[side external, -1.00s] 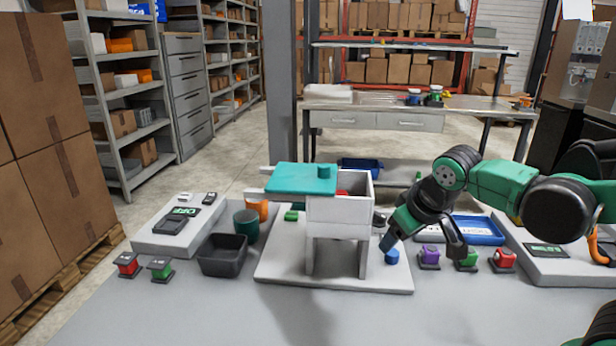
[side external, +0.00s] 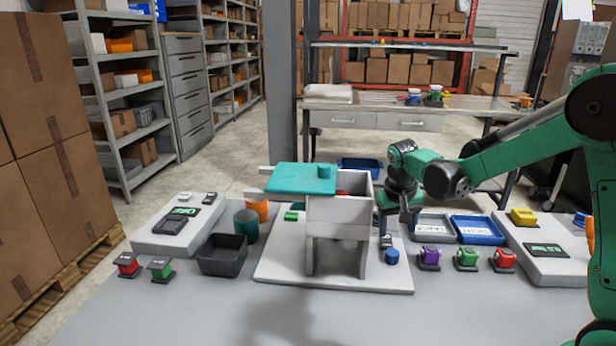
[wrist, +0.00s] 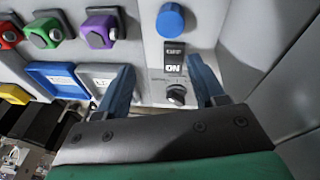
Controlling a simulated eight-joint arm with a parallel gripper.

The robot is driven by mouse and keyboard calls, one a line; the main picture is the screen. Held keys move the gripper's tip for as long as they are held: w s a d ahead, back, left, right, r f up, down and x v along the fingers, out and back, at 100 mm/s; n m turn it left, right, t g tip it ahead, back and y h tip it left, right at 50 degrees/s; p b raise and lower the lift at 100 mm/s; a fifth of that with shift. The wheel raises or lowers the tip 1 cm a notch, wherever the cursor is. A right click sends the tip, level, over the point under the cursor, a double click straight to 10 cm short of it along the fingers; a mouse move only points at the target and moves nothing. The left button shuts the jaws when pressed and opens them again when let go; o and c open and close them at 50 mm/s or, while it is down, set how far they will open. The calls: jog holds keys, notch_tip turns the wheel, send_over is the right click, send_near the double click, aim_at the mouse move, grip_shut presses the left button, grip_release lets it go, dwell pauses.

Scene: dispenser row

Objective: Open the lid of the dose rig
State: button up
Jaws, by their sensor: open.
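The dose rig is a white box (side external: 340,208) on legs, standing on a white base plate (side external: 290,277). Its teal lid (side external: 295,179) has a small teal knob (side external: 324,171) and lies on rails reaching left. The lid is off the box's right part, where something red shows inside. My gripper (side external: 396,226) is open, pointing down just right of the box and apart from the lid. In the wrist view, my gripper (wrist: 163,82) has a black knob (wrist: 176,94) and an OFF/ON label (wrist: 172,61) between its fingers. A blue button (wrist: 170,20) is beyond; the lid is out of that view.
Purple (side external: 429,256), green (side external: 466,257) and red (side external: 503,259) buttons stand to the right, with a blue tray (side external: 477,231) behind. A dark bin (side external: 222,256) and teal cup (side external: 246,224) are left of the rig. The front of the table is clear.

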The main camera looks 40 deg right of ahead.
aim_at(386, 240)
jog(key=shift+w+d+f+m+y, duration=0.35)
jog(key=shift+w+f, duration=0.2)
jog(key=shift+f, duration=0.25)
jog(key=shift+w+d+f+m+y, duration=0.3)
jog(key=shift+w+f, duration=0.2)
jog(key=shift+f, duration=0.25)
jog(key=shift+w+d+f+m+y, duration=0.35)
jog(key=shift+w+f, duration=0.2)
jog(key=shift+f, duration=0.25)
